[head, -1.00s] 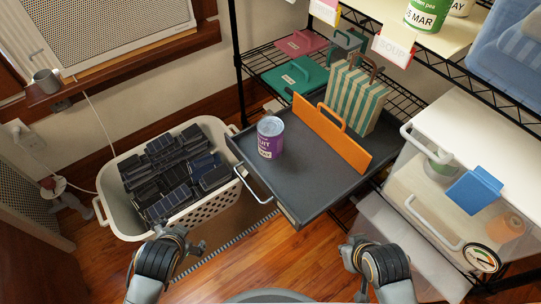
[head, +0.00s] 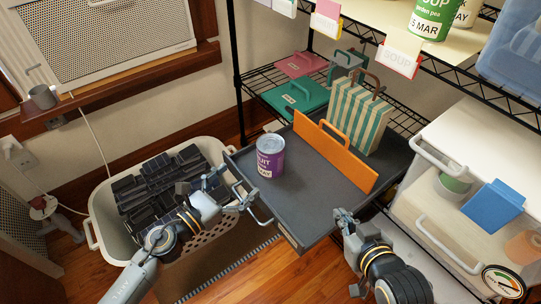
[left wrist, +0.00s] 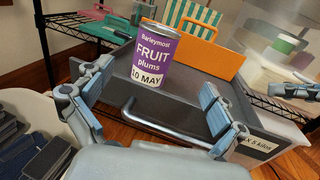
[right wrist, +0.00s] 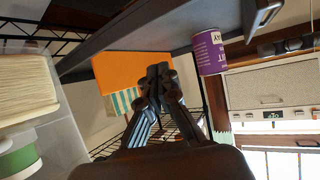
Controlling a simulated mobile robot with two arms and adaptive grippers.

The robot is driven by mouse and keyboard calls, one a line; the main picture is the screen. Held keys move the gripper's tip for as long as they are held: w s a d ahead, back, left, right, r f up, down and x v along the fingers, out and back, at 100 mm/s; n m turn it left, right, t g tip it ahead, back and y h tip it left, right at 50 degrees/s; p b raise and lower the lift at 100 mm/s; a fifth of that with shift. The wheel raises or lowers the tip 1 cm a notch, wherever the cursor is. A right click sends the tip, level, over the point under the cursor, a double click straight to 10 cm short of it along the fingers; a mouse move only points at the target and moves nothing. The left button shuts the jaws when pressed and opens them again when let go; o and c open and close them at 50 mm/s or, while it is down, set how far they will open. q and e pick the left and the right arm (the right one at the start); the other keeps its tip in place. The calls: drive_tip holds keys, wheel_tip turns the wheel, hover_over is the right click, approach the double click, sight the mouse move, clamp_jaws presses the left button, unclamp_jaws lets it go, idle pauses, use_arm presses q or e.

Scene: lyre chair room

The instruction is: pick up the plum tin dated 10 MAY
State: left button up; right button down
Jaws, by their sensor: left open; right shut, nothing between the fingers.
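The plum tin (head: 270,158) stands upright in the grey drawer (head: 305,200), left of the orange divider (head: 335,150). In the left wrist view the purple tin (left wrist: 153,55) reads "FRUIT plums" and "10 MAY". My left gripper (head: 240,192) is open at the drawer's front left, short of the tin. In the left wrist view its fingers (left wrist: 155,105) frame the tin from in front, not touching it, with the drawer handle (left wrist: 165,127) between them. My right gripper (head: 345,218) is shut and empty by the drawer's right front. The tin (right wrist: 209,52) also shows in the right wrist view.
A white basket (head: 98,210) of dark solar-panel-like items stands left of the drawer. A striped bag (head: 358,115) is behind the divider. A clear container (head: 440,215) stands at right, and wire shelving with green tins (head: 432,20) rises above.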

sight(261, 158)
use_arm(q)
drive_tip(key=x, duration=0.6)
drive_tip(key=shift+w, duration=0.1)
drive_tip(key=x, duration=0.5)
drive_tip(key=shift+w+a+f, duration=0.1)
drive_tip(key=shift+w+f, duration=0.05)
drive_tip(key=shift+w, duration=0.05)
use_arm(e)
drive_tip(key=shift+s+f, duration=0.15)
drive_tip(key=shift+f, duration=0.05)
use_arm(q)
drive_tip(key=c, duration=1.7)
